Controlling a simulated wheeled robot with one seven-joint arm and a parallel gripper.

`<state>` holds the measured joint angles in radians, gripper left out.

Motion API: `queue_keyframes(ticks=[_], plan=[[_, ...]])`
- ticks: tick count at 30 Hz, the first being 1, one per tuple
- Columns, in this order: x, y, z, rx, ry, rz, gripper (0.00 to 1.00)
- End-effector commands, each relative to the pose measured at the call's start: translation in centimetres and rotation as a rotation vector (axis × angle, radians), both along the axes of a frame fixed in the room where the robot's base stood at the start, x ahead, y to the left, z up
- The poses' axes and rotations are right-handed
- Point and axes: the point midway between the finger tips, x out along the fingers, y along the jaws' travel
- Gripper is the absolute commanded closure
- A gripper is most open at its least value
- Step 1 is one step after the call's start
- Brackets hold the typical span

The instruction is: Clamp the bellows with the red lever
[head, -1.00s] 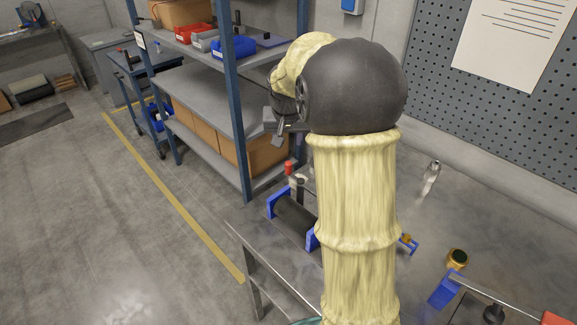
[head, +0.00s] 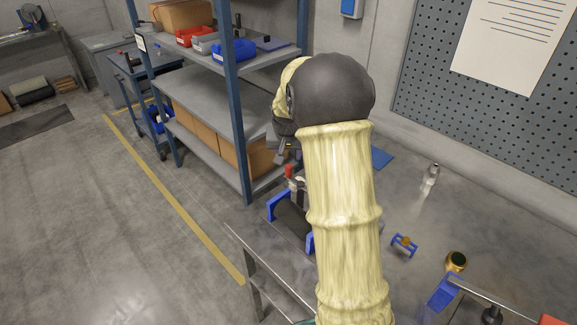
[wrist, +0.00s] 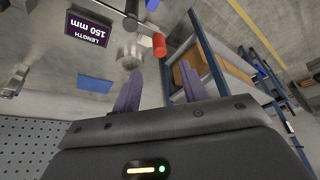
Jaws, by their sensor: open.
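The red lever (head: 289,171) stands upright on a metal clamp at the back of the bench fixture; its red end also shows in the wrist view (wrist: 159,45). A dark cylinder, seemingly the bellows (head: 291,217), lies between the fixture's blue supports (head: 277,205), partly hidden by my sleeved arm. My gripper (head: 281,156) is just above and slightly left of the lever in the head view. In the wrist view its two fingers (wrist: 160,72) are spread, with nothing between them, and the red end lies just beyond the fingertips, apart from them.
A sign reading "LENGTH 150 mm" (wrist: 88,27) is near the lever. A blue-and-gold part (head: 404,245), a gold ring (head: 456,261) and a clear or metallic cylinder (head: 431,176) stand on the bench to the right. A shelf rack (head: 232,100) stands behind left.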

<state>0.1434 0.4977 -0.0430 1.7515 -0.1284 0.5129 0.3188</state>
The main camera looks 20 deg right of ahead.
Motion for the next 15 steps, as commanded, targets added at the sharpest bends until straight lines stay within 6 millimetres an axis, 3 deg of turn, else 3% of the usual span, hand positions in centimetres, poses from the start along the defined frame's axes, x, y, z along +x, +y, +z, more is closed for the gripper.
queue_keyframes(ticks=[15], plan=[[3.0, -1.3, -7.8, 0.0, 0.002, 0.0, 0.57]])
